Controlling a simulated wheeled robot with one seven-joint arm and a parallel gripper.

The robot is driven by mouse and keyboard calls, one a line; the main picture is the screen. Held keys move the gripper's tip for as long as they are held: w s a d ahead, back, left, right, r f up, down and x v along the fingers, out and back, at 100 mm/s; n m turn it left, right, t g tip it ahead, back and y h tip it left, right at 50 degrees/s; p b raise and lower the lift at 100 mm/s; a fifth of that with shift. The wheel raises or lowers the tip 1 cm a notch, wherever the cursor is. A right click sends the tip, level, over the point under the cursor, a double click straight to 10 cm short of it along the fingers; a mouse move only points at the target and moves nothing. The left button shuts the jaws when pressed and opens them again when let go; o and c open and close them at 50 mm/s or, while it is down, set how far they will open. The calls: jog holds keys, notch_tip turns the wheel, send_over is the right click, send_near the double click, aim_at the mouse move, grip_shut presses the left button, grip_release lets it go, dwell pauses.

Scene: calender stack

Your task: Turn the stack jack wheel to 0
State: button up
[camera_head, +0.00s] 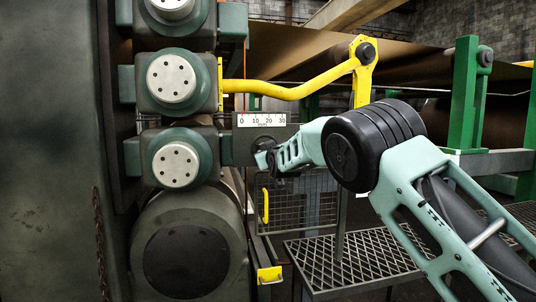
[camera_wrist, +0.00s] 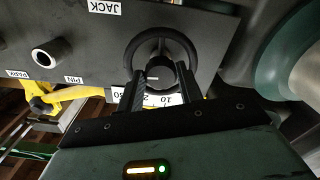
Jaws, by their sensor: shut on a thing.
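The stack jack wheel is a black ring (camera_wrist: 162,34) on a dark panel under an upside-down JACK label (camera_wrist: 104,7) in the wrist view. In the head view my gripper (camera_head: 265,158) is against the panel (camera_head: 243,145) and mostly hides the wheel. A white scale (camera_head: 262,120) marked 0, 10, 20, 30 is above it. A small reddish mark appears by the 0, too small to read surely. In the wrist view the scale (camera_wrist: 163,99) is partly covered by my fingers.
Green rollers with bolted ends (camera_head: 178,158) stand left of the panel. A yellow bent arm (camera_head: 290,92) passes above. A mesh guard and grating (camera_head: 350,262) lie below.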

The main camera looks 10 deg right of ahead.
jog(key=shift+f+m, duration=0.15)
jog(key=shift+m, duration=0.55)
jog(key=o, duration=1)
jog(key=s, duration=1.7)
jog(key=shift+s+b, duration=0.2)
jog(key=shift+b, duration=0.1)
